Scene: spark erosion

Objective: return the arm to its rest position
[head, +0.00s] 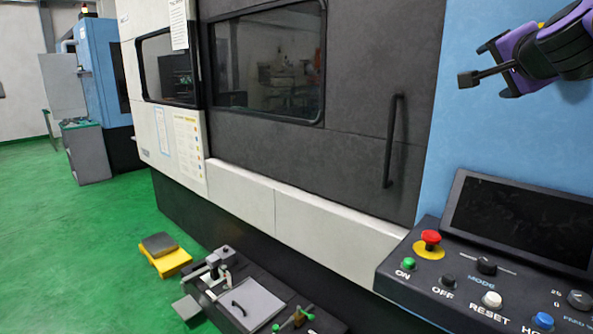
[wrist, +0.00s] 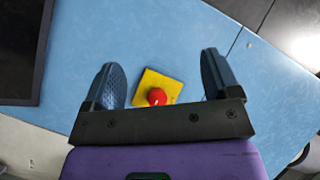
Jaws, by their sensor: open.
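My gripper (head: 488,72) is raised at the top right of the head view, in front of the blue machine panel (head: 470,130). Its body is purple and black, and it points left. In the wrist view my gripper (wrist: 161,78) is open, with its two dark fingers well apart and nothing held between them. A red button (wrist: 157,97) on a yellow square plate (wrist: 156,82) shows between the fingers, on a blue surface (wrist: 200,35). The gap between the fingers and that button cannot be judged. The arm runs out of the head view at the right.
Below my gripper are a dark screen (head: 520,222) and a control console (head: 440,275) with a red mushroom button (head: 431,238) and several other buttons. A machine door with a vertical handle (head: 392,140) stands left. A bench with tools (head: 290,295) is lower; green floor (head: 60,240) is open.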

